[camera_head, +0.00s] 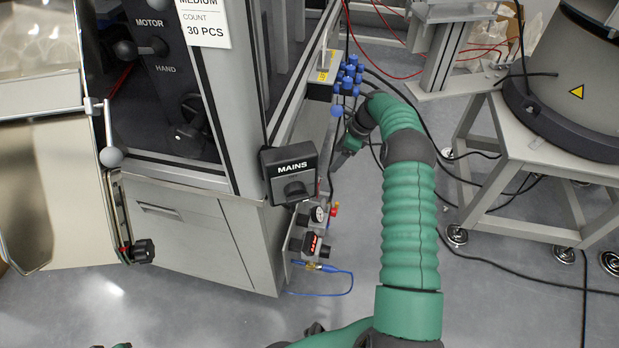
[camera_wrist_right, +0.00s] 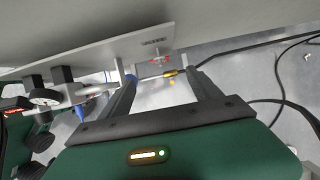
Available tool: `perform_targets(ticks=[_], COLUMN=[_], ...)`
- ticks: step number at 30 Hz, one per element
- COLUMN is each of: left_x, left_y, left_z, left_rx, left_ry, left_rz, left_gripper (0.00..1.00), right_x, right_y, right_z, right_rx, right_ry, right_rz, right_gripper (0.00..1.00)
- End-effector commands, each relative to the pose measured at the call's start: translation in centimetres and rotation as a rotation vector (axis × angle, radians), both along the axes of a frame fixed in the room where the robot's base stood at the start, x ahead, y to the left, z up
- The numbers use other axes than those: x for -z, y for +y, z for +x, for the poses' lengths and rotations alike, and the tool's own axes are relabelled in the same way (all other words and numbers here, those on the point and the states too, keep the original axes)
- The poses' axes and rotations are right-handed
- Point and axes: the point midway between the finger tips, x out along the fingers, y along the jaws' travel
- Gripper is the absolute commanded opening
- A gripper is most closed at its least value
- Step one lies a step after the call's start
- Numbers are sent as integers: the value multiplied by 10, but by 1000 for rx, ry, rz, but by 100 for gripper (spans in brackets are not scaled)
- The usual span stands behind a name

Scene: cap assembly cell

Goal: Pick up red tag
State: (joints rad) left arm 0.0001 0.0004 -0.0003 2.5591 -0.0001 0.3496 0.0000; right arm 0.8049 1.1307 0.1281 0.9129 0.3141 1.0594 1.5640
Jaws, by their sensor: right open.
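A small red item (camera_wrist_right: 152,61), which may be the red tag, shows in the right wrist view by the edge of a grey plate (camera_wrist_right: 120,53). It lies just beyond the gap between my right gripper's fingertips. My right gripper (camera_wrist_right: 162,77) is open, with nothing held between its fingers. In the head view the right gripper (camera_head: 343,154) is beside the machine's right side, partly hidden by its own wrist, and I cannot make out the tag there.
The machine cabinet (camera_head: 190,232) carries a MAINS switch (camera_head: 288,175). Gauges (camera_head: 312,214) and a blue hose (camera_head: 350,285) are below it. Blue fittings (camera_head: 348,75) are near my right wrist. Black cables (camera_head: 520,275) cross the floor. A grey stand (camera_head: 540,140) is on the right.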

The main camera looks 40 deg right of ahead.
Motion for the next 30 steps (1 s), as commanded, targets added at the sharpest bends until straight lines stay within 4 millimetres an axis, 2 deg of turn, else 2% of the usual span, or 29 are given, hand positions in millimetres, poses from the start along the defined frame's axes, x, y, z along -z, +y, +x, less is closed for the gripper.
perform_targets(ticks=[1, 3, 9, 12, 17, 24, 26, 30], left_x=[12, 23, 50, 57, 64, 105, 108, 104], left_y=[0, 0, 0, 0, 0, 0, 0, 0], left_z=[-1, -1, -1, -1, -1, -1, -1, -1], left_rx=[0, 0, 0, 0, 0, 0, 0, 0], left_ry=[1, 1, 1, 1, 1, 1, 1, 1], left_rz=[0, 0, 0, 0, 0, 0, 0, 0], left_gripper=[36, 36, 36, 36, 36, 36, 36, 36], right_x=[19, 39, 87, 100, 110, 150, 154, 149], right_y=[3, 6, 19, 23, 27, 37, 38, 39], right_z=[2, 8, 24, 29, 34, 46, 48, 49], right_rx=[-1, 0, -1, -1, 0, -1, -2, 0], right_ry=[3, 4, 4, 3, 3, 3, 3, 2], right_rz=[4, 7, 5, 4, 2, 4, 2, 2], right_gripper=[73, 73, 73, 73, 73, 73, 73, 73])
